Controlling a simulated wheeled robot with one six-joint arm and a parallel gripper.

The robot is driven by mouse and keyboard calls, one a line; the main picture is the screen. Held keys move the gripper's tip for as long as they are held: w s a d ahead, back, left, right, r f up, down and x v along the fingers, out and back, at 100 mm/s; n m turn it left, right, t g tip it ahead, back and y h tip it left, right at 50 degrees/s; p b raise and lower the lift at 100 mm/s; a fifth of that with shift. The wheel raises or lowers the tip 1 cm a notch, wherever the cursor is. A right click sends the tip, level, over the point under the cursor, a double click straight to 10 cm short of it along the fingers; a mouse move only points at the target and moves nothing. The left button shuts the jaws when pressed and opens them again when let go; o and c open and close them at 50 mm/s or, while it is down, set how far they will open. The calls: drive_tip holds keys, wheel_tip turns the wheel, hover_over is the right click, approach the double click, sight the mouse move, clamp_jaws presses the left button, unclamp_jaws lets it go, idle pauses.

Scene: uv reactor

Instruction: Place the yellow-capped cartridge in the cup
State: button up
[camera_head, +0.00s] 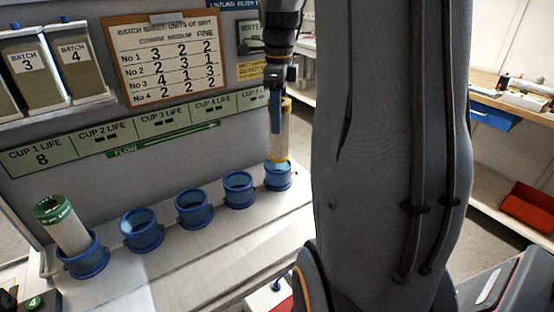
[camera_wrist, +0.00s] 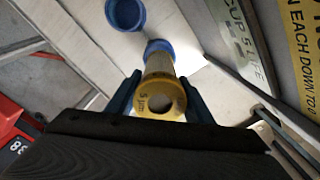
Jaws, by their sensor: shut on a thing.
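The yellow-capped cartridge (camera_head: 281,135) is upright, its lower yellow end at the rim of the rightmost blue cup (camera_head: 278,180). I cannot tell whether that end is inside the rim or just above it. My gripper (camera_head: 276,102) is shut on the cartridge's upper part, from above. In the wrist view, my gripper's blue fingers (camera_wrist: 162,84) flank the cartridge; its yellow cap (camera_wrist: 160,101) reads 5 µm and faces the camera. The same cup (camera_wrist: 158,46) shows beyond its far end, partly hidden by the cartridge.
A green-capped cartridge (camera_head: 63,223) leans in the leftmost cup (camera_head: 85,262). Three empty blue cups (camera_head: 142,236) (camera_head: 194,213) (camera_head: 239,193) stand between. The panel with cup labels (camera_head: 164,130) rises close behind the row. The shelf in front (camera_head: 190,262) is clear.

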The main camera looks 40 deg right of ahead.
sight(278, 142)
drive_tip(key=shift+a+f+p, duration=0.1)
drive_tip(key=shift+f+p, duration=0.75)
drive_tip(key=shift+f, duration=3.1)
drive_tip(key=shift+f, duration=0.15)
drive_tip(key=o, duration=1.1)
